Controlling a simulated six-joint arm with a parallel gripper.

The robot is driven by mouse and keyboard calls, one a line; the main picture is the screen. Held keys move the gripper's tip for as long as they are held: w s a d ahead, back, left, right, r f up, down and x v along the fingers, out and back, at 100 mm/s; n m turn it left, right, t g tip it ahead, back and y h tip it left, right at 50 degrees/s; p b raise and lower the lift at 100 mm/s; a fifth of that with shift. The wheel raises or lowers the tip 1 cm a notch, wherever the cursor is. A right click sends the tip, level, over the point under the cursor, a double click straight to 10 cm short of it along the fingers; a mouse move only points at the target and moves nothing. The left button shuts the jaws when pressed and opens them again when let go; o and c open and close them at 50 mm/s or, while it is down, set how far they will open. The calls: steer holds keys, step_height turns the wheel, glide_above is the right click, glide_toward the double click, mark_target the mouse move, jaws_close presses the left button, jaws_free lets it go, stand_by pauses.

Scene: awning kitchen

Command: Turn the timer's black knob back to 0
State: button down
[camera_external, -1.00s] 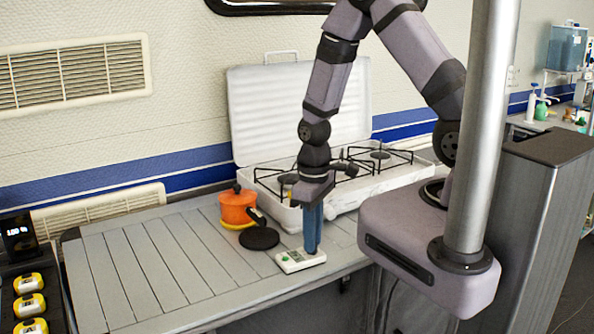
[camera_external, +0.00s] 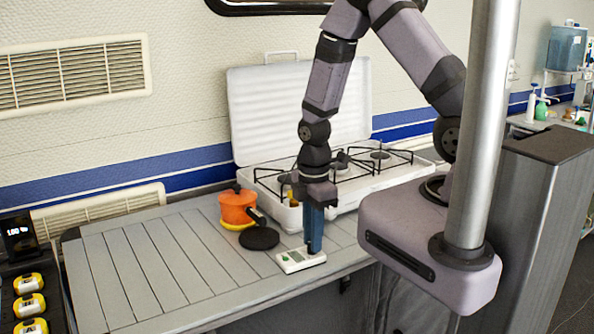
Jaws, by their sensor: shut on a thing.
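The timer (camera_external: 291,262) is a small white box with a green mark, lying on the slatted grey counter near its front edge. My gripper (camera_external: 314,250) points straight down over the timer's right end. Its blue fingers are shut on the timer's black knob, which they hide from this view. The knob's setting cannot be read here.
An orange pot (camera_external: 237,208) with a dark handle stands behind and left of the timer. A black round disc (camera_external: 259,238) lies between them. A white gas stove (camera_external: 345,190) with an open lid is behind my gripper. The counter (camera_external: 160,270) at left is clear.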

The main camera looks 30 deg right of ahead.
steer(key=shift+n, duration=2)
steer(key=c, duration=1.6)
jaws_free()
steer(key=shift+r, duration=0.15)
steer(key=shift+r+b, duration=0.6)
steer(key=shift+r, duration=2.95)
